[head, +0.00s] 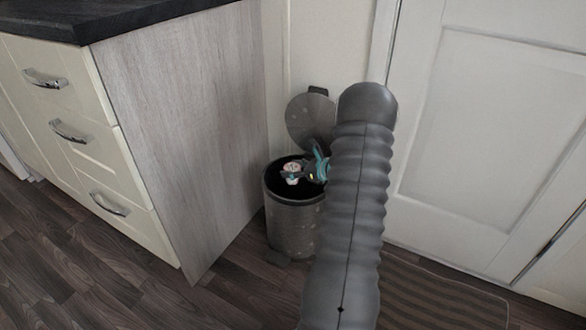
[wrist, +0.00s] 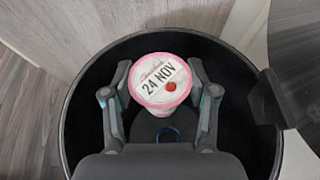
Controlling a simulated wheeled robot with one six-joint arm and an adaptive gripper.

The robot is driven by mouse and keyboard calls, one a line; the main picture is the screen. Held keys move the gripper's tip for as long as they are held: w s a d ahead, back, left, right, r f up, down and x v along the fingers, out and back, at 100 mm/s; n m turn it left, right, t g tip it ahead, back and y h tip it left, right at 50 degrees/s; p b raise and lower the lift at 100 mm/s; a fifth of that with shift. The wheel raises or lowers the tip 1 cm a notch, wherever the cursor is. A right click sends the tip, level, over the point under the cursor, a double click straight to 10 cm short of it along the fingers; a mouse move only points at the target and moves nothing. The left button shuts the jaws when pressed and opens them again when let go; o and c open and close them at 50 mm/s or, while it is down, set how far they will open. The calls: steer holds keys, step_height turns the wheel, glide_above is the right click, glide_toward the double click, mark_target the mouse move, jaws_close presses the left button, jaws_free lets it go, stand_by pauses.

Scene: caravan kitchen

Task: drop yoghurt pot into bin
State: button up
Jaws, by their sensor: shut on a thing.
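The yoghurt pot (wrist: 160,80) is pink and white, with a lid reading "24 NOV" and a small red fruit picture. My gripper (wrist: 160,95) is shut on it, one finger on each side. The bin (head: 294,228) is a dark grey cylinder with its round lid (head: 309,118) tilted up at the back. In the head view my gripper (head: 293,176) and the pot (head: 292,168) are at the bin's mouth. In the wrist view the dark bin rim (wrist: 88,62) surrounds the pot and fingers. My arm hides the bin's right side in the head view.
A cabinet with a wood-grain side panel (head: 190,120) and cream drawers (head: 75,130) stands left of the bin. A white door (head: 490,130) is to the right. A striped mat (head: 430,295) lies on the wood floor (head: 110,270), which is clear at the front left.

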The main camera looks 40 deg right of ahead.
steer(key=o, duration=1.3)
steer(key=v, duration=1.2)
